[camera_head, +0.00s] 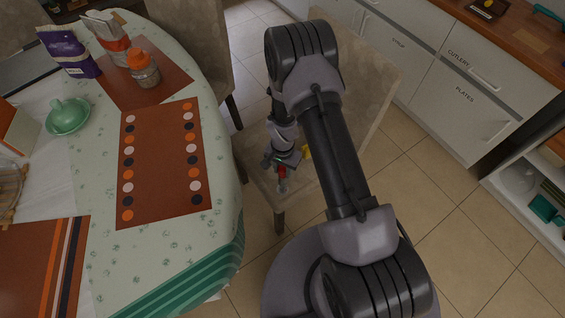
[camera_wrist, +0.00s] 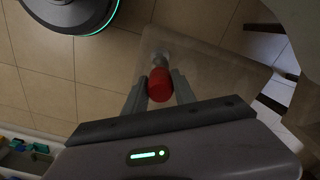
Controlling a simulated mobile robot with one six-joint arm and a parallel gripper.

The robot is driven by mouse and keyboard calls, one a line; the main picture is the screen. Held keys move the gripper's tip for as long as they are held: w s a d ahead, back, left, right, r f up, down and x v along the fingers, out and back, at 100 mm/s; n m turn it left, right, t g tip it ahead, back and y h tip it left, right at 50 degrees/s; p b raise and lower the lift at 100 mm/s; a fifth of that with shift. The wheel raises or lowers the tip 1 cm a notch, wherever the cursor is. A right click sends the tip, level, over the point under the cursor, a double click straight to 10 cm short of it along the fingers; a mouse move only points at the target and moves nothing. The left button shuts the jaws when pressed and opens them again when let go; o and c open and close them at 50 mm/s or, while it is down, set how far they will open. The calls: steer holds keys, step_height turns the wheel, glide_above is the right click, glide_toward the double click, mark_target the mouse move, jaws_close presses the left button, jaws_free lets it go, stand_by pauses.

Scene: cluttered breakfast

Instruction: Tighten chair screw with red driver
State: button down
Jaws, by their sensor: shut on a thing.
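The red driver (camera_head: 282,172) is in my gripper (camera_head: 281,163), over the front of a beige chair seat (camera_head: 258,184). In the wrist view, the driver's round red handle (camera_wrist: 160,86) sits between the two fingers of my gripper (camera_wrist: 158,92), which are shut on it. A short grey part shows beyond the handle, against the chair seat (camera_wrist: 214,72). I cannot make out a screw, and I cannot tell whether the driver's tip touches anything. My arm hides part of the chair.
A table with a green-patterned cloth (camera_head: 226,240) stands left of the chair, holding a checkers mat (camera_head: 160,160), an orange-lidded jar (camera_head: 143,68) and a green cup (camera_head: 67,114). A small yellow thing (camera_head: 306,152) shows beside my gripper. Cabinets (camera_head: 455,105) line the right; tiled floor between is clear.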

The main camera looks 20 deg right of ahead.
mark_target(283, 177)
steer(key=shift+r, duration=0.15)
steer(key=shift+f+b, duration=1.35)
steer(key=shift+f, duration=0.15)
steer(key=shift+b, duration=0.35)
steer(key=shift+f+b, duration=0.8)
steer(key=shift+f, duration=0.1)
steer(key=shift+f+b, duration=0.5)
steer(key=c, duration=0.9)
jaws_free()
steer(key=shift+c, duration=0.2)
